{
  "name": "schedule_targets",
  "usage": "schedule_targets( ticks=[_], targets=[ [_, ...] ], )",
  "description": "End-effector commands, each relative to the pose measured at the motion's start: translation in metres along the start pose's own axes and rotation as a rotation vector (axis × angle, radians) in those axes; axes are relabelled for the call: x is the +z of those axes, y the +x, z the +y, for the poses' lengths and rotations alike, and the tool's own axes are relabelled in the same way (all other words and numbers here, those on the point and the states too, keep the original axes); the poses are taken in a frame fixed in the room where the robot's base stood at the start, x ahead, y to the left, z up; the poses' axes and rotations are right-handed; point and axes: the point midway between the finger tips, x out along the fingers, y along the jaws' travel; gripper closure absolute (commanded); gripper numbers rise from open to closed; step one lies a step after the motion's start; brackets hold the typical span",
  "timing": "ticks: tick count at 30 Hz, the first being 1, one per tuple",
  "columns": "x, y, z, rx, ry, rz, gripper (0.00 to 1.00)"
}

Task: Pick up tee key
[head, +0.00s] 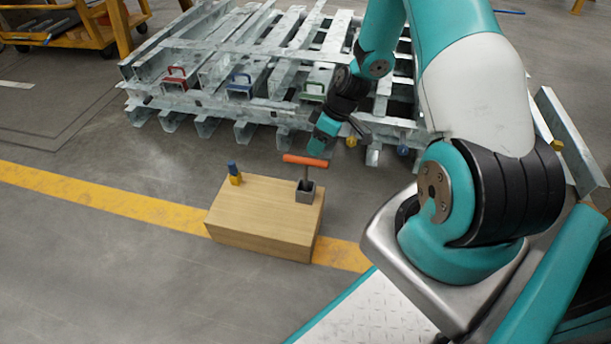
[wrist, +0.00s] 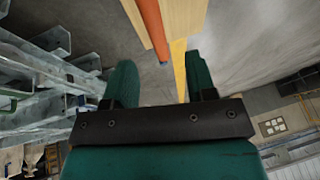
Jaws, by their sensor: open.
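The tee key (head: 305,161) has an orange crossbar and a dark stem. My gripper (head: 322,147) is open and empty, just above and to the right of the crossbar in the head view. In the wrist view the orange tee key (wrist: 150,22) extends from the top edge toward the space between the two green fingers of my gripper (wrist: 160,62). I see no contact. The stem is hidden in the wrist view.
A blue and yellow piece (head: 235,173) stands at the block's back left. A stack of galvanised steel frames (head: 215,110), with red, blue and green handles, lies behind. A yellow floor line (head: 110,202) runs past the block. The floor left of the block is clear.

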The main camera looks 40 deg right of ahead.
Motion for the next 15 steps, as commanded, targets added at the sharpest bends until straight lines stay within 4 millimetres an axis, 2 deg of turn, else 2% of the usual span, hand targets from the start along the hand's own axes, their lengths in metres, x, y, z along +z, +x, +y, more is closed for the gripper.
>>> schedule_targets(
  ticks=[1, 3, 11, 15],
  targets=[
    [0.002, 0.014, 0.000, -0.002, -0.001, -0.001, 0.49],
    [0.001, 0.021, 0.001, 0.000, 0.000, 0.000, 0.49],
    [0.001, 0.035, 0.001, 0.000, 0.001, 0.000, 0.49],
    [0.004, 0.055, 0.004, 0.000, 0.000, 0.000, 0.49]
  ],
)
